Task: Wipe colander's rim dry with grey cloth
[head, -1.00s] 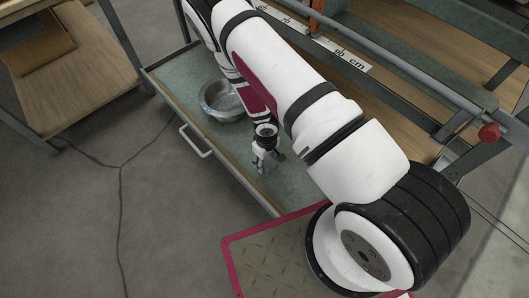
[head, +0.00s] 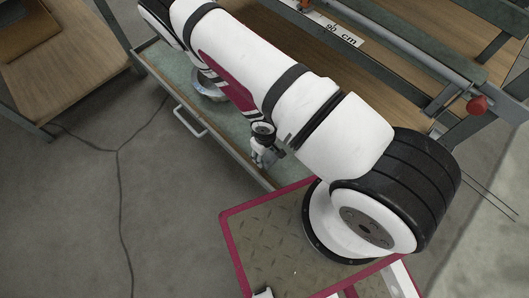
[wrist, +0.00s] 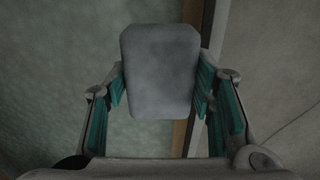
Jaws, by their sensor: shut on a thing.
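The metal colander (head: 207,86) sits in the open drawer in the head view, with most of it hidden behind my arm. The grey cloth (wrist: 160,70) appears in the wrist view as a flat, rounded rectangle between my fingers. My gripper (wrist: 160,98) is shut on it, with teal-lined fingers on both sides. In the head view my gripper (head: 264,158) is over the front part of the drawer, to the right of the colander and apart from it. The colander is not in the wrist view.
The drawer (head: 228,122) has a greenish floor, a wooden front edge and a metal handle (head: 190,122). A wooden bench (head: 400,95) with a rail and red knob (head: 477,104) stands behind. Another wooden table (head: 70,60) is at left. Concrete floor lies in front.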

